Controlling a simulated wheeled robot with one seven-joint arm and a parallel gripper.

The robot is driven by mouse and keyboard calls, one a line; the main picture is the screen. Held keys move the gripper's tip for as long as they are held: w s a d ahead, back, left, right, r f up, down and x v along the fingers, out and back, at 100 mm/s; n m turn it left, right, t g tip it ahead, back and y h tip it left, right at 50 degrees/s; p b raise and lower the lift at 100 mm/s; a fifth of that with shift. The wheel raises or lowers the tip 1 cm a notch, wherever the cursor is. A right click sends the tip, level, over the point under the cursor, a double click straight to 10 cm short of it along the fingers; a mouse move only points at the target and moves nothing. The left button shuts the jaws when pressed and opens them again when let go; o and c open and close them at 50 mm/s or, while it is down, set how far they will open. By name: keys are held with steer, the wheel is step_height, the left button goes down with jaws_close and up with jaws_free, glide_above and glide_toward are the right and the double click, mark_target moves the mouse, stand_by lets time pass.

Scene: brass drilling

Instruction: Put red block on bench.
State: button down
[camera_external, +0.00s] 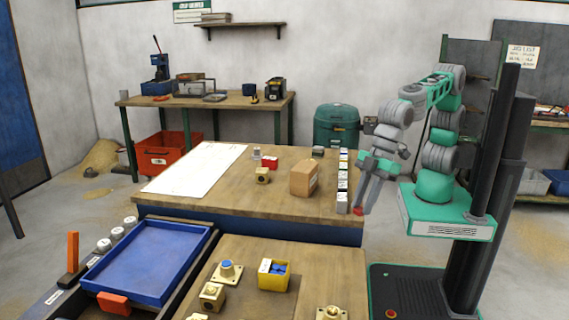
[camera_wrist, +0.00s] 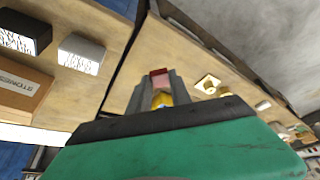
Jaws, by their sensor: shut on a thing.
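The red block (camera_external: 359,211) is held low between the fingertips of my gripper (camera_external: 362,205), beside the right front corner of the middle wooden bench (camera_external: 255,197). In the wrist view the red block (camera_wrist: 158,73) shows between the two grey fingers of my gripper (camera_wrist: 159,88), which is shut on it. A yellow patch shows between the fingers nearer the camera; I cannot tell what it is. The block appears to be in the air, over the gap or edge between two wooden surfaces. Part of it is hidden by the fingers.
A row of small labelled blocks (camera_external: 342,180) lines the bench's right edge, close to my gripper. A cardboard box (camera_external: 304,178) and a white sheet (camera_external: 196,168) lie on it. The front table (camera_external: 250,250) carries a yellow bin (camera_external: 273,281) and brass-coloured parts. A blue tray (camera_external: 150,260) is left.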

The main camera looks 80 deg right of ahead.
steer(key=p, duration=0.2)
glide_toward(318, 277)
steer(key=shift+w+a+f, duration=0.35)
steer(key=shift+w+f, duration=0.05)
steer(key=shift+f, duration=0.2)
steer(key=shift+w+a+f, duration=0.3)
steer(key=shift+w+f, duration=0.05)
steer(key=shift+f, duration=0.2)
step_height(318, 277, down, 3)
steer(key=shift+a+r, duration=0.1)
steer(key=shift+r, duration=0.15)
steer(key=shift+f, duration=0.5)
steer(key=c, duration=1.2)
jaws_free()
steer(key=shift+o, duration=0.2)
steer(key=shift+r, duration=0.4)
steer(key=v, duration=1.1)
steer(key=shift+r, duration=0.2)
